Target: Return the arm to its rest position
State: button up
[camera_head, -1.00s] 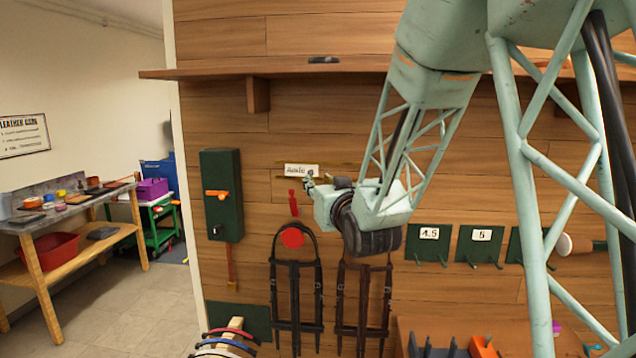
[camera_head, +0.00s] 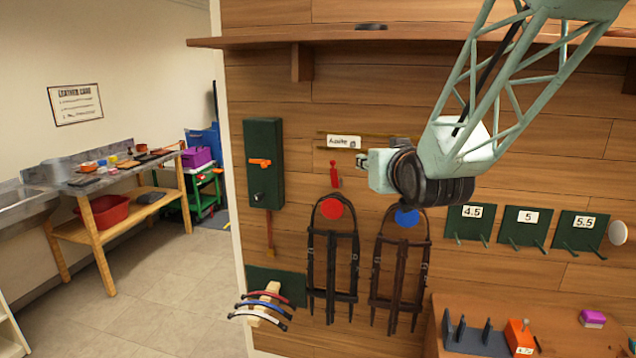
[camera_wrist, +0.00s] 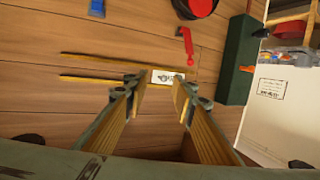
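My arm reaches in from the upper right in the head view, its lattice links pale green and its wrist dark. In the wrist view my gripper (camera_wrist: 160,90) is open, its two fingers apart with nothing between them. They point toward the wooden wall (camera_wrist: 60,30), where a small white label (camera_wrist: 168,77) shows beyond the tips. In the head view the wrist hangs in front of the wall, right of that label (camera_head: 344,141).
Two bridles (camera_head: 332,262) (camera_head: 400,266) hang below the wrist. A green box (camera_head: 264,163) is on the wall to the left, and numbered plates (camera_head: 525,228) are to the right. A shelf (camera_head: 420,40) runs above. A bench (camera_head: 450,350) with a grey rack (camera_head: 478,335) stands lower right.

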jog(key=s+d+f+g, duration=0.2)
jog(key=s+g, duration=0.2)
jog(key=s, duration=1.4)
jog(key=s+d+f+m+g+h, duration=0.1)
jog(key=s+d+f+g, duration=0.1)
jog(key=s, duration=1.6)
jog(key=s+d+f+g, duration=0.2)
jog(key=s+f+g, duration=0.2)
jog(key=s, duration=1.4)
jog(key=shift+s+d+f+g+h, duration=0.15)
jog(key=shift+s+d+g+h, duration=0.2)
jog(key=shift+g, duration=0.45)
